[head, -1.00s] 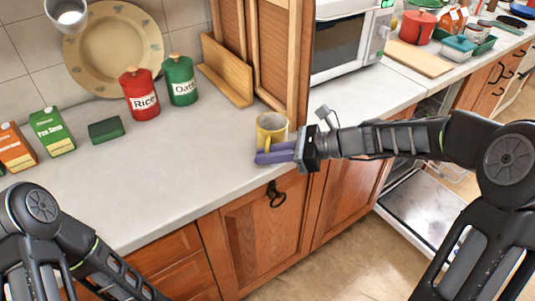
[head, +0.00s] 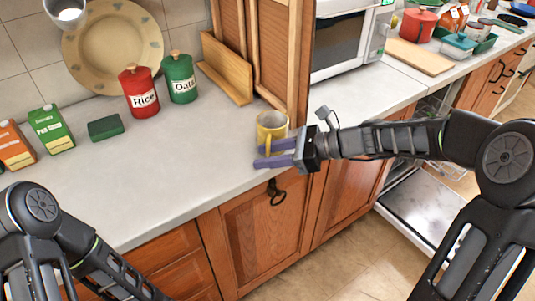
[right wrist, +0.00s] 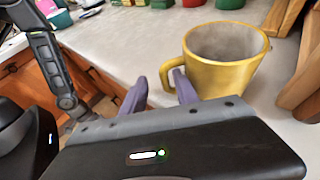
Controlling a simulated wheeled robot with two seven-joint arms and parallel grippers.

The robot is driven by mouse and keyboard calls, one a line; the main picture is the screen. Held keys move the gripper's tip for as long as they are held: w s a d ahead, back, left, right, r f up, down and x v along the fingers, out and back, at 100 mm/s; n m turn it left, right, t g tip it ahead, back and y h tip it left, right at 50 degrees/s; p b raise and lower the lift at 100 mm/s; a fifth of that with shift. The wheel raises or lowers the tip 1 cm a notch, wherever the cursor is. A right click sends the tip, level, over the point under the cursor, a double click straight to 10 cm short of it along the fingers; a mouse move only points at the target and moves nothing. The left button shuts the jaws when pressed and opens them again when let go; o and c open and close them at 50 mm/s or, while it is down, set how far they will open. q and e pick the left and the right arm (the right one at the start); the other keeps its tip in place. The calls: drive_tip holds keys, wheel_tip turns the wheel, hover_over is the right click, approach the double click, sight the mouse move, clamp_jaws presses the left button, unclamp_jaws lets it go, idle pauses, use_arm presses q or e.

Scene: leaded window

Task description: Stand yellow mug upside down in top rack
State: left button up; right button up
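The yellow mug (head: 272,126) stands upright on the counter near its front edge, at the foot of the wooden cabinet. In the right wrist view the mug (right wrist: 225,70) shows its open top, with its handle toward the gripper. My right gripper (head: 267,154) is at the near side of the mug with its purple fingers apart. In the right wrist view the fingers (right wrist: 160,92) are spread near the handle; contact cannot be told. The dishwasher's open door (head: 425,210) is at lower right; its racks are mostly hidden by my right arm. My left gripper is out of view.
A red Rice canister (head: 141,95), a green Oats canister (head: 180,80), a green block (head: 105,128) and cartons (head: 50,130) stand on the counter to the left. A microwave (head: 345,40) stands at the back right. The counter left of the mug is clear.

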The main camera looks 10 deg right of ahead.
drive_tip(key=v, duration=0.7)
drive_tip(key=shift+s+d+r, duration=0.15)
drive_tip(key=shift+d+r, duration=0.05)
drive_tip(key=shift+d, duration=0.1)
